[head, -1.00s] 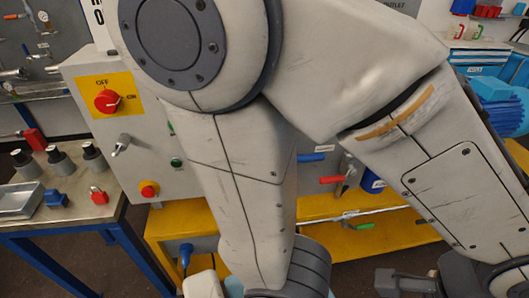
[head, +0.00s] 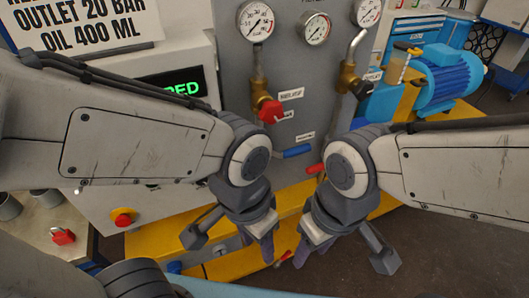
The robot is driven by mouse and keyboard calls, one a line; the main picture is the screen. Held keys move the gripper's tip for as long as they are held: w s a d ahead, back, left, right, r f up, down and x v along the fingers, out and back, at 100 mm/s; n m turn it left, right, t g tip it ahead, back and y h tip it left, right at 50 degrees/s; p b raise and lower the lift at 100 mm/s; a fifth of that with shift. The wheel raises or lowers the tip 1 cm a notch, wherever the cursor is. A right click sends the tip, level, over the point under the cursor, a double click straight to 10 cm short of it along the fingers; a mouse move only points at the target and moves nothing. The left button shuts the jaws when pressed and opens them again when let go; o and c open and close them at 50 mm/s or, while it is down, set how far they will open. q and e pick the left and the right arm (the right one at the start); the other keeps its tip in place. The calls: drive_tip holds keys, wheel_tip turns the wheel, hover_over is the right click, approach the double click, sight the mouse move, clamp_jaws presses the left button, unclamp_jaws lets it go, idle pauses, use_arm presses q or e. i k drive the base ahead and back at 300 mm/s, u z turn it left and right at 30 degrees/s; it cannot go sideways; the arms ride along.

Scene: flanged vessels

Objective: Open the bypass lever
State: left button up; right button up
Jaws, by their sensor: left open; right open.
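A blue lever handle (head: 297,151) sticks out of the grey panel (head: 229,65), under a small white label too small to read. A red lever handle (head: 315,169) is just below it to the right, partly behind my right arm. Which one is the bypass lever I cannot tell. My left gripper (head: 231,243) is open and empty, pointing down, below and left of the blue handle. My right gripper (head: 344,254) is open and empty, below and right of the red handle. Neither touches a handle, as far as I can see.
Pressure gauges (head: 257,22) and a red knob (head: 270,111) are higher on the panel. A red stop button (head: 123,217) is at the left. A yellow base (head: 218,268) runs below. A blue motor (head: 450,78) stands at the right. A red padlock (head: 63,236) lies far left.

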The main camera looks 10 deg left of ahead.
sight(298, 150)
drive_tip(key=u, duration=3.8)
drive_tip(key=k, duration=2.85)
drive_tip(key=z, duration=1.6)
